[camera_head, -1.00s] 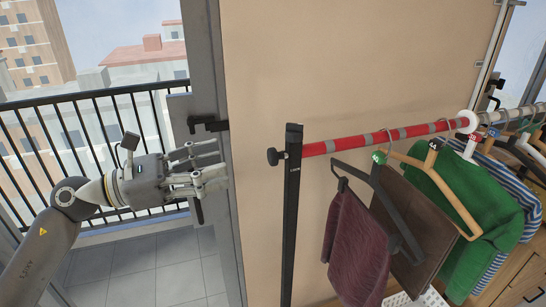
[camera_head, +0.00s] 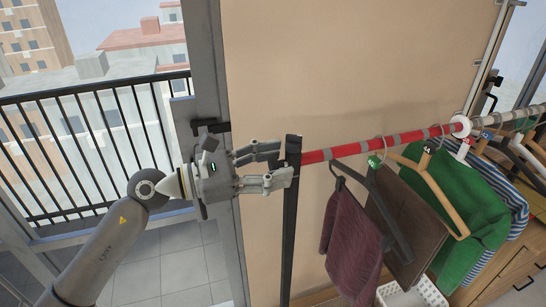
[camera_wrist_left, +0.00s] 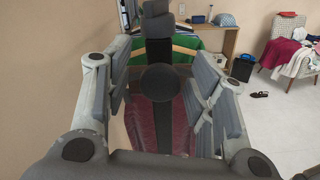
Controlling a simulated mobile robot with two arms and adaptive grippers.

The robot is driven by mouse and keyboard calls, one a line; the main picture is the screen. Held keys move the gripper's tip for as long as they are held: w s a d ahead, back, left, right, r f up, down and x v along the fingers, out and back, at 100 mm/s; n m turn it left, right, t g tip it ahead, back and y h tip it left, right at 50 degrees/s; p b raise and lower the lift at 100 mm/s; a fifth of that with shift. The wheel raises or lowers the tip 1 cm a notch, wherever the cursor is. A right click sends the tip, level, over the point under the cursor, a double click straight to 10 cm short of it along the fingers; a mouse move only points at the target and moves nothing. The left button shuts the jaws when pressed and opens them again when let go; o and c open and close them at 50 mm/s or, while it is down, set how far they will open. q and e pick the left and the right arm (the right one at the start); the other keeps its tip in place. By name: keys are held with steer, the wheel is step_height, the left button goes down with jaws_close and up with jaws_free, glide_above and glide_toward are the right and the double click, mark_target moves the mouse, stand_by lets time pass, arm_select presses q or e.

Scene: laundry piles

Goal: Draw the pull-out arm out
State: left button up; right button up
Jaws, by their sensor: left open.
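A red and grey striped bar (camera_head: 345,151) runs right from the top of a black upright post (camera_head: 290,225). A round black knob (camera_wrist_left: 159,83) at the bar's near end shows in the left wrist view, in front of the post. My left gripper (camera_head: 282,165) is open at the post top, its fingers on either side of the knob; they hide the knob in the head view. In the left wrist view, the fingers (camera_wrist_left: 163,88) stand apart with gaps beside the knob. My right gripper is not in view.
Several hangers with clothes hang from the bar, among them a maroon cloth (camera_head: 350,235) and a green top (camera_head: 470,205). A white basket (camera_head: 412,296) stands below. A beige wall panel (camera_head: 340,75) is close behind; a balcony railing (camera_head: 95,150) is at left.

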arm_select(q)
jaws_close()
stand_by(0.4)
steer(key=shift+s+a+f+b, duration=0.15)
steer(key=shift+a+f+b, duration=0.05)
steer(key=shift+a+b, duration=0.5)
steer(key=b+v, duration=1.5)
steer(key=v, duration=0.3)
steer(key=shift+s+a+r+b, duration=0.15)
steer(key=shift+a+r+b, duration=0.1)
steer(key=shift+a+b, duration=0.1)
